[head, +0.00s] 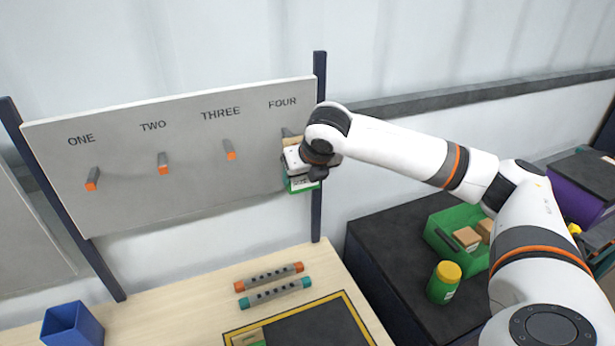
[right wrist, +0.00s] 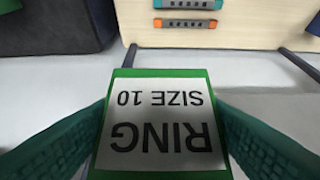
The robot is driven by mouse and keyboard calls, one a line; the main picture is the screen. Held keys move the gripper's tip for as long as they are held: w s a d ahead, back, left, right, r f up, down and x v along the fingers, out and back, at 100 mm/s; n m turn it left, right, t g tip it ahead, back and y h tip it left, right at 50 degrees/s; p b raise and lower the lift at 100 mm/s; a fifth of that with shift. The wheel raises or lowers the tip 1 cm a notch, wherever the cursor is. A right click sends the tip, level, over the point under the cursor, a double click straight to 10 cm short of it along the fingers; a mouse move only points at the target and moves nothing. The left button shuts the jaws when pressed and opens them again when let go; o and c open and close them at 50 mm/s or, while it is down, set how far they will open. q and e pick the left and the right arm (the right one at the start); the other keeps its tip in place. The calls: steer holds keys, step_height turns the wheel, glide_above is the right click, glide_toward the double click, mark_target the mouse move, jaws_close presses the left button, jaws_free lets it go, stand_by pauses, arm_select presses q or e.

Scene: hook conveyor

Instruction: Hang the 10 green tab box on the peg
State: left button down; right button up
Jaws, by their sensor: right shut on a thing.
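The green box (right wrist: 160,73) fills the middle of the right wrist view, with a white label that reads "RING SIZE 10" upside down. My right gripper (right wrist: 163,130) is shut on it, with one green finger on each side. In the head view the box (head: 300,185) hangs below my right gripper (head: 306,165), in front of the board under the word FOUR. A tan part shows just above the gripper. The peg under FOUR is hidden there, so I cannot tell whether the box touches it. My left gripper is not in view.
The grey board (head: 150,205) has bare orange-tipped pegs under ONE (head: 92,180), TWO (head: 163,163) and THREE (head: 230,150). A dark post (head: 318,215) stands close right of the box.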

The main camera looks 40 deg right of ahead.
steer(key=shift+w+d, duration=0.15)
steer(key=shift+w, duration=0.4)
steer(key=w+d+f, duration=0.1)
steer(key=w, duration=0.5)
steer(key=shift+d, duration=0.2)
steer(key=shift+f, duration=0.1)
steer(key=shift+s, duration=0.1)
stand_by(0.4)
steer(key=o, duration=1.1)
steer(key=shift+o, duration=0.2)
